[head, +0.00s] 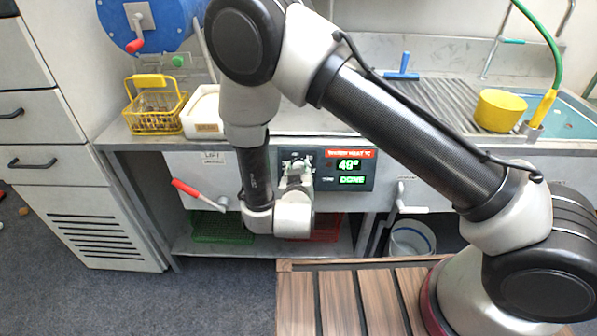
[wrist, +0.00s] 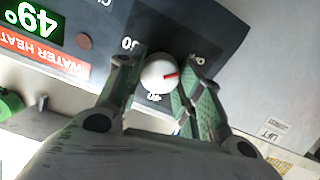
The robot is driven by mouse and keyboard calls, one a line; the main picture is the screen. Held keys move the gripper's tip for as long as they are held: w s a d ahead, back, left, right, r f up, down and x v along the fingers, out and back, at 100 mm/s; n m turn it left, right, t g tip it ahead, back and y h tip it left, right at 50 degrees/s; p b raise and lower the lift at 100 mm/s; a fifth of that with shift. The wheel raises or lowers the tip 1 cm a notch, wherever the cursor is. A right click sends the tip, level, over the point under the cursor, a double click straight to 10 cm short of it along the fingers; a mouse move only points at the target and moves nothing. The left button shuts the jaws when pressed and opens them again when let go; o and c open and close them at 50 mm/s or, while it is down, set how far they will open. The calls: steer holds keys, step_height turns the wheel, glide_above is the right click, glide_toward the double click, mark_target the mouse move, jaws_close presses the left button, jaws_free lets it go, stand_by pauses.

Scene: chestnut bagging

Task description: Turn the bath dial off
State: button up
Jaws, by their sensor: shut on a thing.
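The bath dial (wrist: 157,76) is a round white knob with a red pointer on the dark panel of the water heater. In the wrist view the red pointer aims right and slightly up, toward a small printed mark I cannot read clearly. My gripper (wrist: 161,72) has one finger on each side of the dial and is shut on it. In the head view my gripper (head: 296,178) is at the panel, and it hides most of the dial.
The display (head: 351,166) reads about 49° with a green DONE below. A red-handled lever (head: 198,194) is left of the panel and a white lever (head: 408,209) right.

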steer(key=o, duration=1)
steer(key=shift+o, duration=0.2)
step_height(320, 180, up, 10)
